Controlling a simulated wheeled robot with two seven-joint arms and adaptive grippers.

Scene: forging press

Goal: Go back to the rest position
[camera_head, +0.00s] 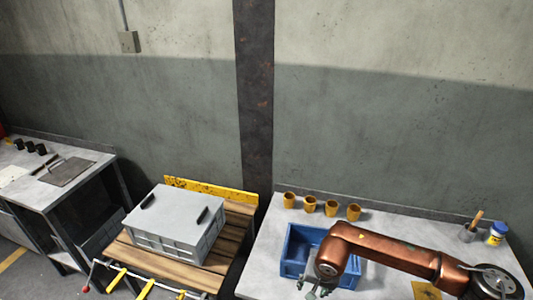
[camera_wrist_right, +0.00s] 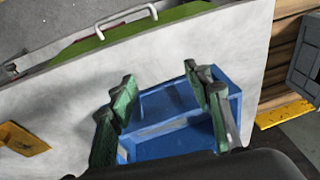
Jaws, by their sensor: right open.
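My right arm comes in from the right in the head view, and its gripper (camera_head: 315,287) hangs low over the near side of the blue bin (camera_head: 292,243). In the right wrist view the gripper's two green fingers (camera_wrist_right: 160,82) are spread wide apart with nothing between them. The blue bin (camera_wrist_right: 168,146) lies below and beyond the fingers and is partly hidden by them. The part of its inside that shows looks empty. My left gripper is in neither view.
Several orange-yellow cups (camera_head: 331,207) stand behind the bin on the grey worktop (camera_head: 262,262). A brush pot (camera_head: 468,233) and a blue-white jar (camera_head: 496,234) stand at right. A yellow plate (camera_head: 426,291) lies in front. A grey lidded crate (camera_head: 175,225) sits on a wooden pallet at left.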

